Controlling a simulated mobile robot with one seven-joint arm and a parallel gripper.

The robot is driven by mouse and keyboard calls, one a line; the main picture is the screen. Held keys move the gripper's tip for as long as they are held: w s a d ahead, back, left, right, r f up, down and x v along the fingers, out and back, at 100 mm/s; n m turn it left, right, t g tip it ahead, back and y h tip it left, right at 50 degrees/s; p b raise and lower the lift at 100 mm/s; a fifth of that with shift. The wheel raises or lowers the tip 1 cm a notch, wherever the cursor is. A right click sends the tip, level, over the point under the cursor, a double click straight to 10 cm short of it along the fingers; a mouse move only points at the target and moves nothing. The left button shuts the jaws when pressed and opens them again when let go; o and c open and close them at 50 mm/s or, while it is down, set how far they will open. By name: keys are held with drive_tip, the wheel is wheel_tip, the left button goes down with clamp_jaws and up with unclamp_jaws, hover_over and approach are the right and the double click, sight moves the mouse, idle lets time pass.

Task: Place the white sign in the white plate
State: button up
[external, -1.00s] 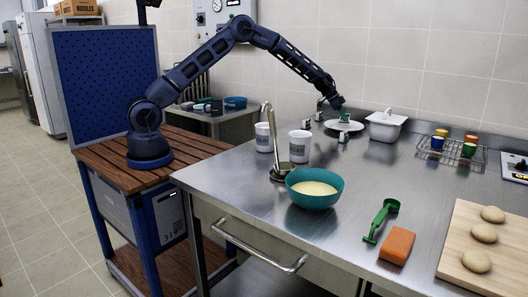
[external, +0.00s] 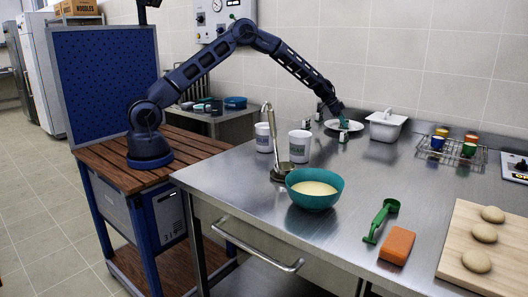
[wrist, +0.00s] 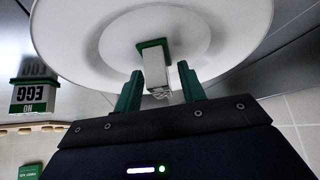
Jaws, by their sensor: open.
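The white plate (external: 355,126) lies at the back of the steel table, and its wide rim fills the top of the wrist view (wrist: 75,45). A small white sign with a green edge (wrist: 158,82) is over the plate's middle and appears to rest on it. My gripper (wrist: 161,74) is open, with its green fingers on either side of this sign. In the external view my gripper (external: 344,121) is low at the plate, and the sign there is too small to make out clearly.
One small sign (external: 343,137) stands just in front of the plate. A white container (external: 386,126) is close on the right. Two white cups (external: 300,147) and a teal bowl (external: 314,190) stand nearer the front.

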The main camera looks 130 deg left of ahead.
drive_tip(key=v, duration=1.2)
drive_tip(key=shift+r, duration=0.1)
